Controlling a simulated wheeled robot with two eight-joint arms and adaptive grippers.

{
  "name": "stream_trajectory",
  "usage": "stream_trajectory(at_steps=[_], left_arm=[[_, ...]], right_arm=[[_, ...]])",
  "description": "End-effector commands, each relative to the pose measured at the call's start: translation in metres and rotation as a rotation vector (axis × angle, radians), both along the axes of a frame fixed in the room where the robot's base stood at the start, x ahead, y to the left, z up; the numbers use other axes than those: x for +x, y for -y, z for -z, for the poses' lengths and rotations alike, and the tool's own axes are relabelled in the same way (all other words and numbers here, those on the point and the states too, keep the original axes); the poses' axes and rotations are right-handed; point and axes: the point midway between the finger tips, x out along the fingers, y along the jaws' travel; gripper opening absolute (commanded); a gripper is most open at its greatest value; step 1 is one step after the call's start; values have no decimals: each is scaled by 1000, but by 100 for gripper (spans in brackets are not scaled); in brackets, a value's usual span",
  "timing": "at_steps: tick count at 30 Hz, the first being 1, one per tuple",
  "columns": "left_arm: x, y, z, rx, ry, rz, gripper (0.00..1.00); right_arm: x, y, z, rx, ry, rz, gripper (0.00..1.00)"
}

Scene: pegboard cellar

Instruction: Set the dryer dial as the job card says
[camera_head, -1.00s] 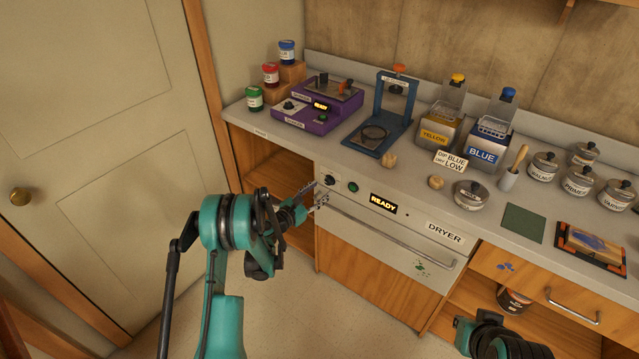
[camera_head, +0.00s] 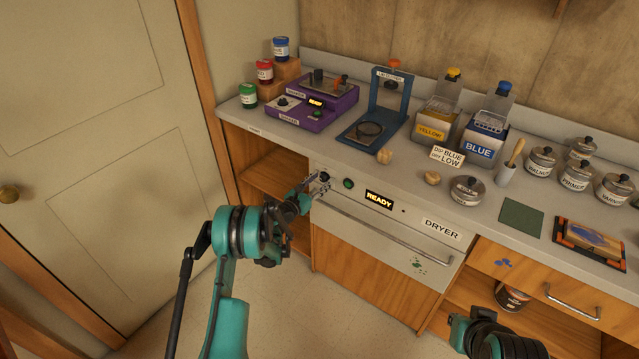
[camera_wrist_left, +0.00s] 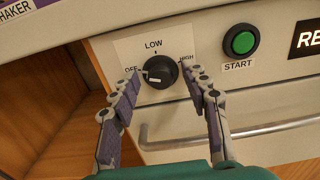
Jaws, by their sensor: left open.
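The dryer (camera_head: 441,229) is built into the counter front, and its display reads READY. The dryer dial (camera_wrist_left: 159,71) is a black knob marked OFF at left, LOW at top and HIGH at right. Its white mark appears to point left, towards OFF. The job card (camera_head: 448,157) on the counter reads DIP BLUE, DRY LOW. My left gripper (camera_head: 318,184) is open in front of the dial. In the left wrist view its fingers (camera_wrist_left: 160,87) stand on either side of the knob, with gaps showing.
A green START button (camera_wrist_left: 240,41) sits right of the dial. The dryer's bar handle (camera_wrist_left: 225,135) runs below it. An open shelf (camera_head: 272,182) lies to the left. Jars, a purple shaker (camera_head: 299,117) and blue and yellow containers stand on the counter.

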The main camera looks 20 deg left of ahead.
Motion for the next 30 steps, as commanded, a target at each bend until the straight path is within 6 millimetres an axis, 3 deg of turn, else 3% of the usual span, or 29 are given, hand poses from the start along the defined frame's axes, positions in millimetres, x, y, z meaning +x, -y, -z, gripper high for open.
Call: stream_trajectory(at_steps=[3, 8, 9, 20, 30], left_arm=[[0, 0, 0, 0, 0, 0, 46], [0, 0, 0, 0, 0, 0, 4], [0, 0, 0, 0, 0, 0, 0], [0, 0, 0, 33, 12, 0, 0], [-1, 1, 0, 237, 86, 0, 0]], right_arm=[[0, 0, 0, 0, 0, 0, 0], [0, 0, 0, 0, 0, 0, 0], [0, 0, 0, 0, 0, 0, 0], [0, 0, 0, 0, 0, 0, 0], [0, 0, 0, 0, 0, 0, 0]])
